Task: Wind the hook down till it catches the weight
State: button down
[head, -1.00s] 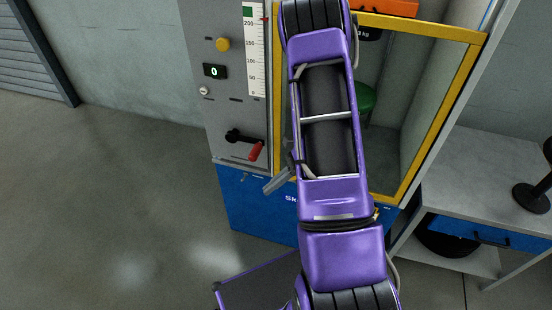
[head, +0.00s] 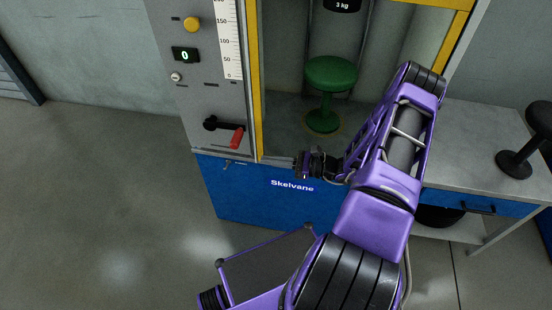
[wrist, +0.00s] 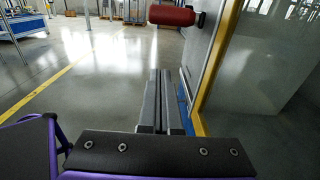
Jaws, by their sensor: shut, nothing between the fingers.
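The crank on the grey control panel has a black arm and a red handle (head: 236,137), hanging down to the right. The red handle also shows at the top of the wrist view (wrist: 172,15), beyond and above my fingertips. My gripper (head: 303,165) is in front of the blue cabinet base, right of and a little below the handle, apart from it. In the wrist view my gripper's fingers (wrist: 160,78) are shut together and empty. The black weight marked 3 kg (head: 342,4) is cut off by the top edge of the head view. The hook is not in view.
A grey bench (head: 470,140) is at right. The floor at left is clear.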

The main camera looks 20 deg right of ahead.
jog(key=w+a+r, duration=0.3)
jog(key=w+a, duration=0.1)
jog(key=a, duration=0.1)
jog(key=shift+a+r, duration=0.3)
jog(key=shift+r, duration=0.05)
jog(key=shift+r+p, duration=0.1)
jog(key=shift+p, duration=0.25)
